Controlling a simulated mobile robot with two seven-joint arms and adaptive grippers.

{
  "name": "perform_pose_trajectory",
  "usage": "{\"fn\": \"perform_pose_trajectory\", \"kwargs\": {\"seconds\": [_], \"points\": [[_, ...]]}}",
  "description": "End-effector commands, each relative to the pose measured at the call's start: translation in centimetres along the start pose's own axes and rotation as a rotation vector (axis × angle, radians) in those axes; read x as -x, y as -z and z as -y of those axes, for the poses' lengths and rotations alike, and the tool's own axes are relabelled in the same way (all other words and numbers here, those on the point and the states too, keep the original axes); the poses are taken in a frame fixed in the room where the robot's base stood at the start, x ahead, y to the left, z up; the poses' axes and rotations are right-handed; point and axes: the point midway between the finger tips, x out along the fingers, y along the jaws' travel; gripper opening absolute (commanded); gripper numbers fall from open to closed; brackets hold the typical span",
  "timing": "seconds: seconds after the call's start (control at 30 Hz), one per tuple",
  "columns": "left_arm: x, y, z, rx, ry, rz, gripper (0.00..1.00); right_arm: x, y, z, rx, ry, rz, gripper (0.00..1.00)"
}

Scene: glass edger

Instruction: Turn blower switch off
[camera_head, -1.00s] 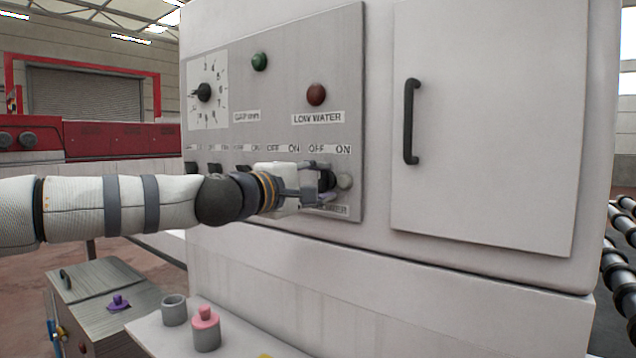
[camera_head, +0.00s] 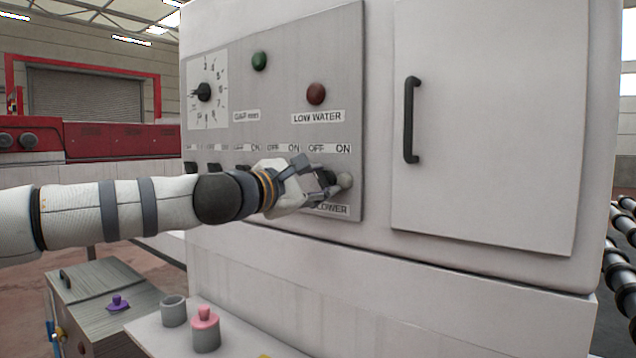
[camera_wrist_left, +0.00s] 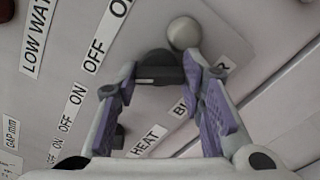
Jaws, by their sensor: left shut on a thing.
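The blower switch (camera_wrist_left: 157,70) is a dark knob on the grey control panel (camera_head: 345,60), by the BLOWER label (camera_head: 332,209) and under the OFF and ON marks. My left gripper (camera_head: 326,178) is at the switch, rolled at an angle to the panel. In the left wrist view, the purple-padded fingers of my left gripper (camera_wrist_left: 160,82) stand on either side of the knob and are shut on it. The fingers hide most of the switch in the head view. Its exact setting is hard to tell. My right gripper is not in view.
A pale round knob (camera_head: 345,181) sits just right of the switch, close to the fingers. More dark switches (camera_head: 213,168) line the panel to the left. A cabinet door with a black handle (camera_head: 411,120) is at the right. A shelf with a pink-topped part (camera_head: 205,330) is below.

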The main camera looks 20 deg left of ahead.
Motion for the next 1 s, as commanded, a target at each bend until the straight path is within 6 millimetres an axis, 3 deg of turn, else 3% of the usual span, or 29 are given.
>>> {"fn": "perform_pose_trajectory", "kwargs": {"seconds": [0.47,0.5,0.57,0.87,1.0], "points": [[0.0,0.0,-0.1,0.013,-0.001,0.000,0.08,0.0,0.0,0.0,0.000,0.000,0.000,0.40],[0.0,0.0,-0.1,0.013,-0.001,0.000,0.45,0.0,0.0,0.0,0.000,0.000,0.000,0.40],[0.0,0.0,-0.1,0.013,-0.001,0.000,0.56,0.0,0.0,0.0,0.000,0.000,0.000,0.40],[0.2,0.0,-0.1,0.012,-0.001,0.000,0.56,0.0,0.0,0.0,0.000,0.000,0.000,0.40],[2.5,0.0,-0.1,0.012,-0.002,0.001,0.56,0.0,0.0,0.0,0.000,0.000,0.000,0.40]]}}
